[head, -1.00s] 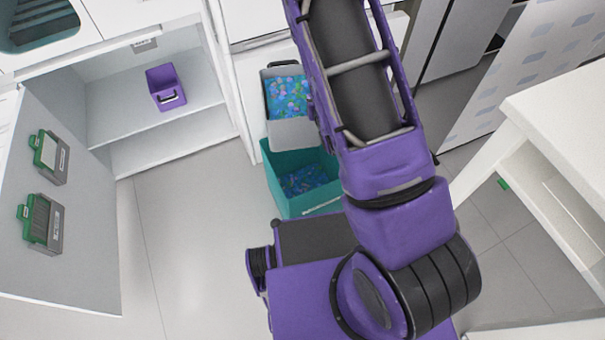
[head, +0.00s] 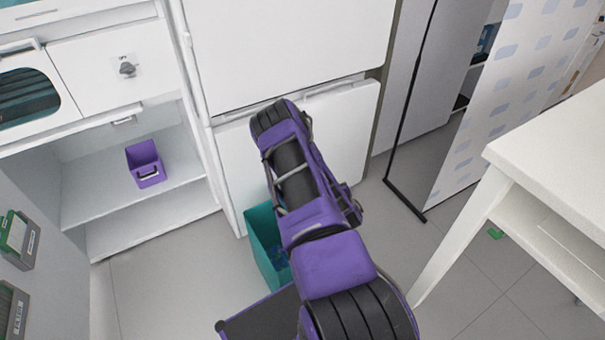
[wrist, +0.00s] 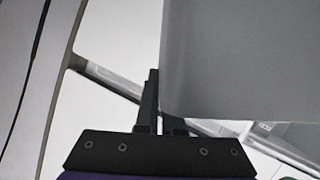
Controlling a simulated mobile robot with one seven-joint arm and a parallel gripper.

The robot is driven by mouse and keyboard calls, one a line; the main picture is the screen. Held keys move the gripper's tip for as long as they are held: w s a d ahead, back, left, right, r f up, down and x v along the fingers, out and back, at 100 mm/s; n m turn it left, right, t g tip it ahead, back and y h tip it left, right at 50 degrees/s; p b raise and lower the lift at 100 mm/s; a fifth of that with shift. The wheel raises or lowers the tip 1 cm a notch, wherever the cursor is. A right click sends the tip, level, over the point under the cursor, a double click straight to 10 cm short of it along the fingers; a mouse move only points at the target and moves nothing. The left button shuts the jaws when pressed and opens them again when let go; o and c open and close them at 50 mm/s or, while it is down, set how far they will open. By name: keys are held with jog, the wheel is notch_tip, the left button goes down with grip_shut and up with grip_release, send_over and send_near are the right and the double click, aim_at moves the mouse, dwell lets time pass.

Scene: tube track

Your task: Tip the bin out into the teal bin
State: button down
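The teal bin (head: 262,243) stands on the floor in front of the white cabinet, in the middle of the head view. My arm covers its right side, and a little blue content shows inside. My gripper (wrist: 160,90) shows in the wrist view with a pale grey bin (wrist: 240,55) between its fingers. One finger is on the left of the bin's wall and the other is mostly hidden behind it. The bin's contents and its tilt cannot be seen. My gripper and the grey bin are hidden in the head view.
A purple bin (head: 146,164) sits on the shelf of an open cabinet at left. An open door with green-and-grey holders (head: 18,240) is at the left edge. A white table (head: 555,150) stands at right. Floor is clear left of the teal bin.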

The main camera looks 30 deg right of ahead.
jog(key=shift+d+f, duration=0.2)
jog(key=shift+f, duration=0.1)
jog(key=w+a+r+n+h+p, duration=0.1)
jog(key=a+r+n+h+p, duration=0.1)
jog(key=a+r+n, duration=0.25)
jog(key=w+a+f+n+t+h+b, duration=0.1)
jog(key=w+a+n+h+b, duration=0.1)
jog(key=a+n, duration=0.4)
jog(key=w+a+n+t+h+b, duration=0.2)
jog(key=a+n, duration=0.4)
jog(key=a, duration=0.1)
jog(key=shift+w+a+f, duration=0.35)
jog(key=shift+a, duration=0.05)
dwell(3.3)
jog(key=shift+a, duration=0.1)
dwell(0.7)
